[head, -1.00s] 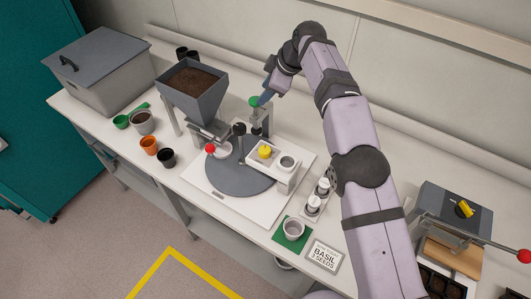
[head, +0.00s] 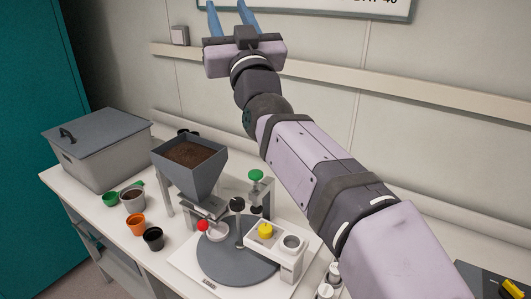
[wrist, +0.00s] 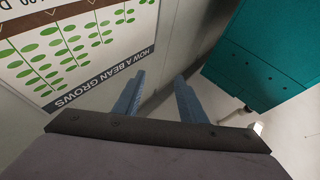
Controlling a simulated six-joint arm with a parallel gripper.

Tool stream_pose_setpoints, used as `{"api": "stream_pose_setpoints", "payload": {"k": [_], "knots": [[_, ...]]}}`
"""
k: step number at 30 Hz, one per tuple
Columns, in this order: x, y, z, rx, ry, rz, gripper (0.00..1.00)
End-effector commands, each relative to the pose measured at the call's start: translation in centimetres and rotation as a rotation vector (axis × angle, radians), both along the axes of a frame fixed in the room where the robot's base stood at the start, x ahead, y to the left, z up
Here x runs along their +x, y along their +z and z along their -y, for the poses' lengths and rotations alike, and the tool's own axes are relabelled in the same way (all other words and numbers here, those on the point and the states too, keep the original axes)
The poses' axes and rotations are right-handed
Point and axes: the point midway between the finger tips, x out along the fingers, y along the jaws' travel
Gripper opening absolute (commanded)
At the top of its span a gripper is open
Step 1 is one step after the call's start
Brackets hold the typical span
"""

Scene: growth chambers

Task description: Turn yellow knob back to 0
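A yellow knob (head: 508,287) on a dark grey box (head: 478,280) is at the lower right edge of the head view, partly cut off. Its pointer setting cannot be read. A second yellow knob-like part (head: 265,230) sits on a white block on the round-plate device, left of centre. My gripper (head: 231,8) is raised high near the wall, far above and left of the grey box. Its blue fingers are apart with nothing between them, also in the wrist view (wrist: 160,78). Neither yellow part shows in the wrist view.
The bench holds a soil hopper (head: 190,170), a grey lidded bin (head: 97,150), several small pots and a green-topped press (head: 256,176). A wall poster (wrist: 75,40) and a teal cabinet (wrist: 265,50) show in the wrist view. The air around my gripper is free.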

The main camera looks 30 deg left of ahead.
Motion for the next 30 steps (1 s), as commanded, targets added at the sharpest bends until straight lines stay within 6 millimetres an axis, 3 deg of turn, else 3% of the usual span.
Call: {"api": "stream_pose_setpoints", "payload": {"k": [1,5,8,12,15,16,18,21,24,30], "knots": [[0.0,-3.7,-1.3,0.002,0.008,-0.046,0.38],[-0.1,-11.9,-2.9,0.036,-0.011,-0.162,0.38],[-0.3,-20.2,-3.1,0.045,-0.071,-0.262,0.38],[-1.3,-33.6,-0.4,0.012,-0.244,-0.382,0.38],[-2.5,-41.2,3.3,-0.047,-0.393,-0.414,0.38],[-3.0,-42.9,4.5,-0.068,-0.433,-0.416,0.38],[-3.9,-46.0,7.0,-0.115,-0.516,-0.412,0.38],[-5.6,-48.6,9.4,-0.196,-0.596,-0.399,0.38],[-7.1,-49.7,10.2,-0.278,-0.625,-0.393,0.38],[-7.8,-50.6,10.6,-0.324,-0.636,-0.392,0.38]]}}
